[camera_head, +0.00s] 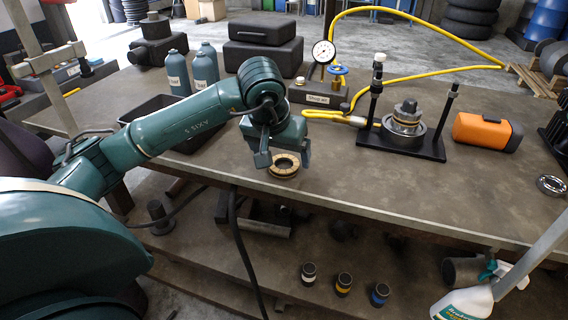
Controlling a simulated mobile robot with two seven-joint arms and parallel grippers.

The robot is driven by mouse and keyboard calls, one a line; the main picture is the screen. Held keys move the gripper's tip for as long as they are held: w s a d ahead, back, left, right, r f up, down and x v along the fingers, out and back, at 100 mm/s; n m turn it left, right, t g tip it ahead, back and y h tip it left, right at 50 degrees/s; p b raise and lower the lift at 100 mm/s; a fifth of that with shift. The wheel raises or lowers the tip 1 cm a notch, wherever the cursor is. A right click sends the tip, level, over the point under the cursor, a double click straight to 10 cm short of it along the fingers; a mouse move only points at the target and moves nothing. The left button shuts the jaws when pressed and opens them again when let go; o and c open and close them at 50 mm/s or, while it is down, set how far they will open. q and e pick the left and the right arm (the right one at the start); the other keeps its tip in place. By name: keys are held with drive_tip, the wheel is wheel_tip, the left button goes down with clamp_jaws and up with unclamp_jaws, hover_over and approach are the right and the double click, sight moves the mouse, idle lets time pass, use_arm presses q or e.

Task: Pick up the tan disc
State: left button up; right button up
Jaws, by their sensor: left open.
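The tan disc (284,165) is a flat ring with a dark centre hole. It lies on the grey workbench (420,195) near its front edge. My left gripper (284,160) points down just above the disc. Its two fingers are spread apart, one at the left of the disc and one at the right, with nothing held between them. I cannot tell whether the fingertips touch the disc. My right gripper is not in view.
Behind stand a pressure gauge (323,52), a black press stand (400,142) with metal parts, and an orange-black box (487,132). A dark tray (165,107) lies behind my left arm. A metal ring (551,185) lies at the right. The bench front between is clear.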

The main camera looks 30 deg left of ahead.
sight(285, 167)
use_arm(q)
drive_tip(key=shift+x, duration=1.55)
drive_tip(key=shift+r, duration=0.1)
drive_tip(key=shift+c, duration=0.3)
drive_tip(key=c, duration=1.1)
drive_tip(key=shift+r, duration=0.15)
